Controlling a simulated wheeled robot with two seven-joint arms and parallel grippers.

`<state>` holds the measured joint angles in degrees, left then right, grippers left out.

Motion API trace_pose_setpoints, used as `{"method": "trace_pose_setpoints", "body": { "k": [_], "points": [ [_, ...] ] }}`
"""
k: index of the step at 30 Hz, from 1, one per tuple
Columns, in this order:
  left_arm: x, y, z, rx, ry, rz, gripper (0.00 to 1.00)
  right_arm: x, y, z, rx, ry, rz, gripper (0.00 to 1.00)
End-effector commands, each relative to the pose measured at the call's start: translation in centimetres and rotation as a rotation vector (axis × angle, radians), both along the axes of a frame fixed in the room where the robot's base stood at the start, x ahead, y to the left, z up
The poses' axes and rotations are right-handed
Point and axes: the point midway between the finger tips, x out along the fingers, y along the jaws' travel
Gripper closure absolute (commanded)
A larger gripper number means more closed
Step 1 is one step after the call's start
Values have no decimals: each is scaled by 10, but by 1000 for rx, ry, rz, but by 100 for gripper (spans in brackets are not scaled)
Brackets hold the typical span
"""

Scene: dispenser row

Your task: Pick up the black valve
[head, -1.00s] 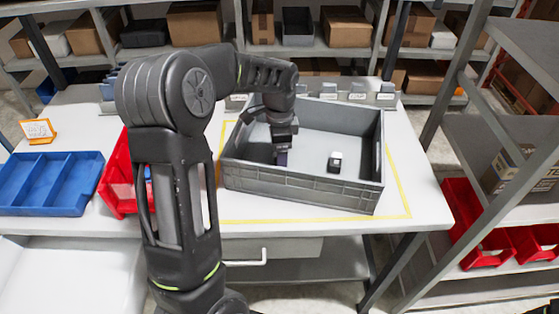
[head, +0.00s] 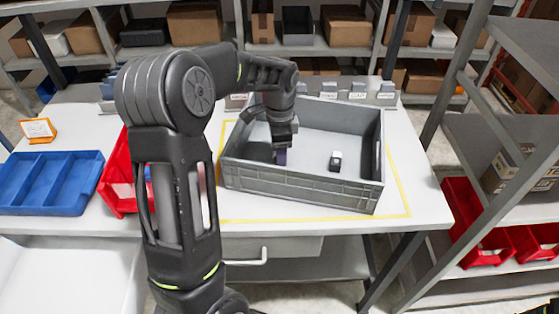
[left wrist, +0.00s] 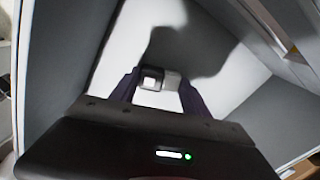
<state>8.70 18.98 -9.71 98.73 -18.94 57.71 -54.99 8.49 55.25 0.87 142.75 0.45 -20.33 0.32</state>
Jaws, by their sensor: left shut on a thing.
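My left gripper (head: 280,156) reaches down into the grey crate (head: 300,185), at its left part. In the left wrist view its two purple fingers (left wrist: 160,88) are shut on a small piece, the black valve (left wrist: 152,78), which shows a dark-edged white face and a greyish side. In the head view the gripper hides this piece. Another small black and white piece (head: 335,162) stands on the crate floor, to the right of the gripper and apart from it. My right gripper is not in view.
The crate walls stand close around my left gripper. A red bin (head: 118,180) and a blue divided tray (head: 50,182) are left of the crate on the white table (head: 425,200). Small grey dispensers (head: 357,92) line the back edge. A shelf rack stands at the right.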

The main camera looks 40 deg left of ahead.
Motion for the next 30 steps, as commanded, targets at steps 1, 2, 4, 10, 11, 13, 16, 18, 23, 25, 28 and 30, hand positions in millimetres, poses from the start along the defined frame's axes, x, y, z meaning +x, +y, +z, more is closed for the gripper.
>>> {"method": "trace_pose_setpoints", "body": {
  "k": [1,2,4,10,11,13,16,18,23,25,28,30],
  "points": [
    [0,0,0,0,0,0,74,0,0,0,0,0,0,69],
    [0,0,0,0,0,0,76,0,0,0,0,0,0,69],
    [0,0,0,0,0,0,82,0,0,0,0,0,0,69],
    [0,0,0,0,0,0,88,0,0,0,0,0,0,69],
    [0,0,0,0,0,0,88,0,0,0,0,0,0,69],
    [0,0,1,1,-1,0,88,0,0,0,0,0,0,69],
    [0,0,5,0,-1,0,88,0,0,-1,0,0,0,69],
    [1,0,11,1,-4,0,88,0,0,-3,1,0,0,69],
    [1,0,36,1,-6,0,88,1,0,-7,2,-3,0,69],
    [1,0,51,1,-6,0,88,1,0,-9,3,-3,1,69],
    [1,0,71,1,-5,0,88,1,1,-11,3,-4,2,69],
    [1,0,82,1,-5,0,88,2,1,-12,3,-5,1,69]
  ]
}}
